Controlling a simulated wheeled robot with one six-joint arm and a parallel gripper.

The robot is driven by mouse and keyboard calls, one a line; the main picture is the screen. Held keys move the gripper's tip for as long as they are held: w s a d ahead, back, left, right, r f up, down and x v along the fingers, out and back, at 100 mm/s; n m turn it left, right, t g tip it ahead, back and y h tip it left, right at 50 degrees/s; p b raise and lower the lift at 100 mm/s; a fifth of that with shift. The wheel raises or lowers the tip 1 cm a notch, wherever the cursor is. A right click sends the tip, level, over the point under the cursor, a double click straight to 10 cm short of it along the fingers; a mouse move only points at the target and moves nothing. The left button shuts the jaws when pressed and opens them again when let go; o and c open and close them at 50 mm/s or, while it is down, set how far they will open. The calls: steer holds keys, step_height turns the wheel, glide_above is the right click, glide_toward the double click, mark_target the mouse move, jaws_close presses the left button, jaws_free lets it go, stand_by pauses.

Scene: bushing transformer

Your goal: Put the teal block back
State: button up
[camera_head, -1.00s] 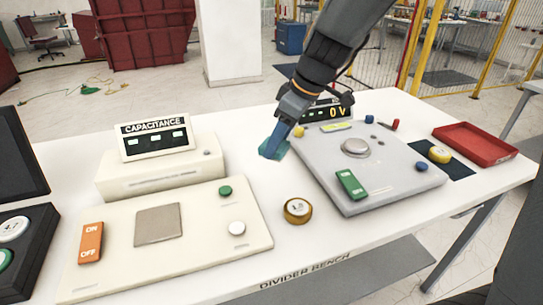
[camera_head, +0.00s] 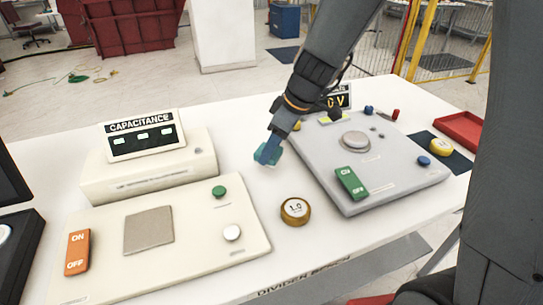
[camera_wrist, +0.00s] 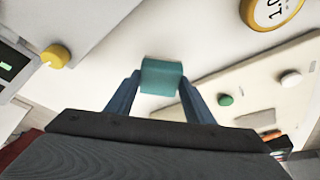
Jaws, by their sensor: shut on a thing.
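The teal block (camera_head: 272,152) is between the blue fingers of my gripper (camera_head: 267,153), over the white bench between the two instrument panels. In the wrist view the teal block (camera_wrist: 161,76) shows between the two fingertips (camera_wrist: 161,84), and my gripper is shut on it. Whether the block touches the bench is hard to tell. A yellow-rimmed round piece marked 1.0 (camera_head: 295,210) lies on the bench nearer the front. The fingers partly hide the block in the head view.
A cream panel (camera_head: 165,255) with a grey square pad (camera_head: 149,230) and the CAPACITANCE display (camera_head: 142,140) stands at left. A grey panel (camera_head: 390,190) with a round silver pad and green switch stands at right. A red tray (camera_head: 462,132) is at far right.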

mark_target(275, 152)
steer(key=shift+f, duration=1.55)
steer(key=shift+f, duration=0.15)
steer(key=o, duration=1)
steer(key=shift+r, duration=0.2)
steer(key=v, duration=1.2)
steer(key=shift+b, duration=0.35)
